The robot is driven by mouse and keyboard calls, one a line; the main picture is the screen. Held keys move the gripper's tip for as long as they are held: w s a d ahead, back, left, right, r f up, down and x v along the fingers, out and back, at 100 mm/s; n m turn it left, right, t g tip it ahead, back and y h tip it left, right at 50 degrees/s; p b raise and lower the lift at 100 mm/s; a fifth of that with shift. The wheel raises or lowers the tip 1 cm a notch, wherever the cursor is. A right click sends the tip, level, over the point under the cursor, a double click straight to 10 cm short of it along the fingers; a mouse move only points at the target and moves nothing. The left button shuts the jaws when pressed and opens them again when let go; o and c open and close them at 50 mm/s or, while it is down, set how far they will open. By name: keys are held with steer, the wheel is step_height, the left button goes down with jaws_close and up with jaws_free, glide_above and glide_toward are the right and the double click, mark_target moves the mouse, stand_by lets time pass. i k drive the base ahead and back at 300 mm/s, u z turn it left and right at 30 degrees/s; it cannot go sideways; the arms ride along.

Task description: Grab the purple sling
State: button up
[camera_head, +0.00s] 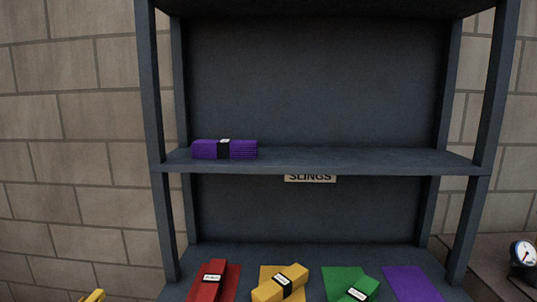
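The purple sling (240,150) is a folded bundle with a black band and a small white label. It lies on the left part of the upper shelf (350,161) of a dark grey rack. Nothing touches it from above, and its front faces me. My gripper cannot be made out in this view.
On the lower shelf lie a red sling (209,285), a yellow sling (278,287) and a green sling (365,285), each on a matching patch. A purple patch (412,284) there is bare. Rack posts (151,100) flank the shelves. A gauge (523,253) stands at right.

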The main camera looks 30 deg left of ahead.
mark_target(222, 149)
steer(key=z, duration=1.45)
steer(key=i, duration=0.1)
steer(key=u, duration=3.15)
steer(key=k, duration=0.85)
steer(key=u, duration=0.2)
steer(key=i, duration=0.85)
steer(key=z, duration=0.05)
